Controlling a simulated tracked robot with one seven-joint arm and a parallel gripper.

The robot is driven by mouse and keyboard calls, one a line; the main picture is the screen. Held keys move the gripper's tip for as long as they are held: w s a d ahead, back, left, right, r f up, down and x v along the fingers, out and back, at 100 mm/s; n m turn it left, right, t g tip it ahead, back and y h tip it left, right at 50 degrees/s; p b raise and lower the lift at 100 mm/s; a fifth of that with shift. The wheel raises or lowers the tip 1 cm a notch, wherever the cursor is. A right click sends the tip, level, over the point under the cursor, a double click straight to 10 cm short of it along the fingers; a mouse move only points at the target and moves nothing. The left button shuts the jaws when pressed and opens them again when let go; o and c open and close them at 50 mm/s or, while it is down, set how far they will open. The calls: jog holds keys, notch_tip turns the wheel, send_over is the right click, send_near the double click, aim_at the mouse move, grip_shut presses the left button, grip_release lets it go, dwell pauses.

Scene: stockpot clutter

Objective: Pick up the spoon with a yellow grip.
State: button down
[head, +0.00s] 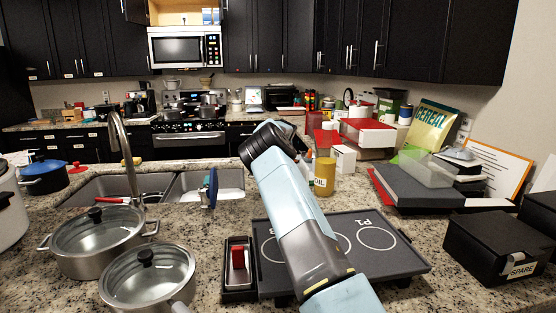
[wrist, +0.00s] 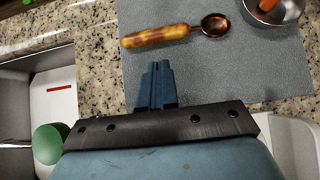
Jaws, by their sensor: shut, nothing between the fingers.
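The spoon with a yellow grip (wrist: 157,37) lies on a grey mat (wrist: 225,75) in the wrist view. Its handle is mottled yellow and brown, and its copper-coloured bowl points right. My gripper (wrist: 157,68) has its blue fingers shut with nothing between them. The fingertips are just below the handle in the picture and appear apart from it; their height above the mat is hard to tell. In the head view my arm reaches away over the counter, and I cannot make out the spoon or the fingers there.
A metal bowl (wrist: 274,10) with an orange item sits beyond the spoon's bowl end. A sink basin (wrist: 52,100) and a green round object (wrist: 50,143) are at left. In the head view, lidded pots (head: 98,240), a dark tray (head: 400,255) and a yellow jar (head: 324,178) surround my arm.

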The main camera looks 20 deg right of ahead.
jog(key=shift+v, duration=0.9)
jog(key=shift+a, duration=0.15)
